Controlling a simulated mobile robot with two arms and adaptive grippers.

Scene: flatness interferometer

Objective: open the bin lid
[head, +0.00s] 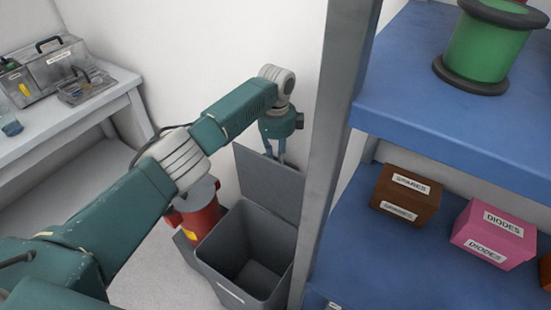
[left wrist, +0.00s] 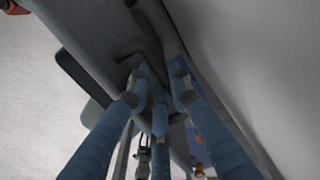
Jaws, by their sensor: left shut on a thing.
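The dark grey bin (head: 215,270) stands on the floor between the wall and the shelf post, its inside visible and empty-looking. Its lid (head: 268,188) is raised, standing nearly upright at the back of the bin. My left gripper (head: 275,158) is at the lid's upper edge with its blue fingers pointing down. In the left wrist view the fingers (left wrist: 159,78) close on a grey handle-like part of the lid (left wrist: 85,28). The exact contact is partly hidden by the fingers. My right gripper is not in view.
A red canister (head: 197,212) stands left of the bin. The grey shelf post (head: 335,130) is close on the right. Blue shelves hold a green spool (head: 486,50), a brown box (head: 405,195) and a pink box (head: 494,233). A white table (head: 60,115) stands at left.

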